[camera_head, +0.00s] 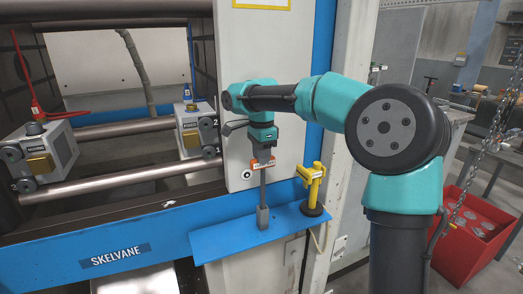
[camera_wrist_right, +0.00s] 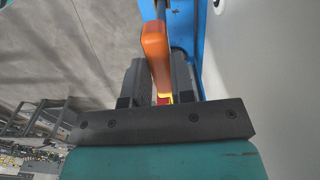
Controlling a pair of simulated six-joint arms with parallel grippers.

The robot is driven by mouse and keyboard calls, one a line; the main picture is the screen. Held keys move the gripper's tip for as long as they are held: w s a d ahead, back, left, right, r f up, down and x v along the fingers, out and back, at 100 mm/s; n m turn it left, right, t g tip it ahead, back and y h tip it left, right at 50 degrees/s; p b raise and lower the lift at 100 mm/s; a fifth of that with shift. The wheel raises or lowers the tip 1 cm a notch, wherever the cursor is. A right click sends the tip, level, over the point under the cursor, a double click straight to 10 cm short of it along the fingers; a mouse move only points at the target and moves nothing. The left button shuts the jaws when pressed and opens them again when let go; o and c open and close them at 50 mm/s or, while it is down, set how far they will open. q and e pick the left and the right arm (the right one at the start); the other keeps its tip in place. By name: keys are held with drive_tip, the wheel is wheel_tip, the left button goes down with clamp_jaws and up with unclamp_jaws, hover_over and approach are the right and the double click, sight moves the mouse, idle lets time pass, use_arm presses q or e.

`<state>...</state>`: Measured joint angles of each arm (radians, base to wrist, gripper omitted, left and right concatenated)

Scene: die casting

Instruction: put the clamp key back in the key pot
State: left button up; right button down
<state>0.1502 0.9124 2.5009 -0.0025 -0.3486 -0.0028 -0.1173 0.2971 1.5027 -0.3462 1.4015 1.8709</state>
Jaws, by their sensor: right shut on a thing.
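My right gripper (camera_head: 262,155) is shut on the orange handle of the clamp key (camera_head: 263,185). The key hangs upright below it, with its grey shaft pointing down. The shaft's lower end meets the top of the grey key pot (camera_head: 262,217), which stands on the blue shelf. I cannot tell how far the shaft is inside the pot or just above it. In the right wrist view the orange handle of the clamp key (camera_wrist_right: 155,48) sits between the two dark fingers of the right gripper (camera_wrist_right: 157,82). My left gripper is not in view.
The blue shelf (camera_head: 225,243) juts from the machine front. A yellow tool (camera_head: 313,187) stands on it right of the pot. The white machine panel (camera_head: 240,90) rises close behind the gripper. A red bin (camera_head: 475,235) of round parts stands at the far right.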

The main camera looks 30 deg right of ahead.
sight(261, 168)
drive_tip(key=shift+f, duration=2.3)
drive_tip(key=c, duration=0.9)
unclamp_jaws()
drive_tip(key=shift+r, duration=0.1)
wheel_tip(261, 168, up, 17)
drive_tip(key=shift+w+r, duration=0.1)
